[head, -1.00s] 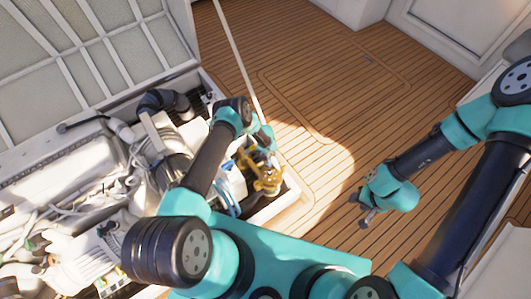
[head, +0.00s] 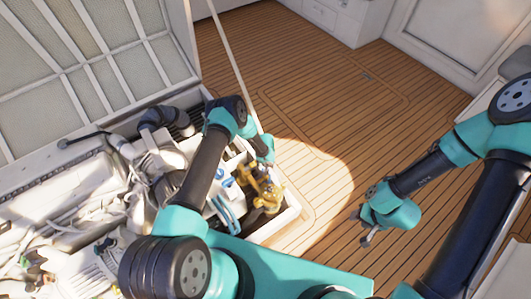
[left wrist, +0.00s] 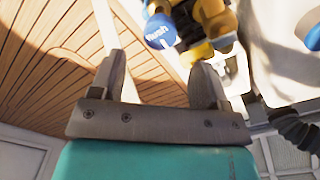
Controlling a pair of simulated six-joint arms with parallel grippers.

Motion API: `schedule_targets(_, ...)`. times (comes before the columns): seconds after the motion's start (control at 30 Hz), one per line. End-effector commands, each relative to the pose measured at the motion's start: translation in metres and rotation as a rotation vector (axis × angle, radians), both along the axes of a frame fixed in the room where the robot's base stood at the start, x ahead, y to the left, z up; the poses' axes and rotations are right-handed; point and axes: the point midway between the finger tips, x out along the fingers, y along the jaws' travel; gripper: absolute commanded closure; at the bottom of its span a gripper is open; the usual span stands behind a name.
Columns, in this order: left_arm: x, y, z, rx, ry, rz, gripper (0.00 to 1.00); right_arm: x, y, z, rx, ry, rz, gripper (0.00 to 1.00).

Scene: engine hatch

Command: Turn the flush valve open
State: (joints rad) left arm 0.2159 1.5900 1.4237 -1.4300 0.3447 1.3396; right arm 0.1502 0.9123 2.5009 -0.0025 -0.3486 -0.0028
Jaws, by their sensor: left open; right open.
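The flush valve shows in the left wrist view as a round blue knob (left wrist: 160,30) with the word "flush" on it, next to brass fittings (left wrist: 213,17). In the head view the brass fittings (head: 268,193) stand in the right end of the engine hatch. My left gripper (left wrist: 157,68) is open and empty, with the knob just beyond its fingertips and apart from them. In the head view my left wrist is right above the brass fittings, and its fingers are mostly hidden. My right gripper (head: 365,226) is open and empty over the deck, well right of the hatch.
The raised hatch lid (head: 85,60) stands at the left. A thin pale strut (head: 228,60) rises from near the hatch edge. Hoses and a white engine (head: 90,210) fill the hatch to the left. The wooden deck (head: 320,110) is clear.

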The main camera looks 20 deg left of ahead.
Motion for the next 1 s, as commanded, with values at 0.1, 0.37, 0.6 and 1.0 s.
schedule_targets(0.1, 0.001, 0.000, 0.022, 0.000, -0.002, -0.001, 0.31, 0.000, 0.000, 0.000, 0.000, 0.000, 0.000, 0.57)
schedule_targets(0.37, 0.001, 0.000, 0.066, 0.000, -0.002, -0.001, 0.31, 0.000, 0.000, 0.000, 0.000, 0.000, 0.000, 0.57)
schedule_targets(0.6, 0.001, 0.000, 0.100, 0.001, -0.001, -0.001, 0.31, 0.000, 0.000, 0.000, 0.000, 0.000, 0.000, 0.57)
schedule_targets(1.0, 0.000, 0.000, 0.111, 0.000, 0.000, 0.000, 0.31, 0.000, 0.000, 0.000, 0.000, 0.000, 0.000, 0.57)
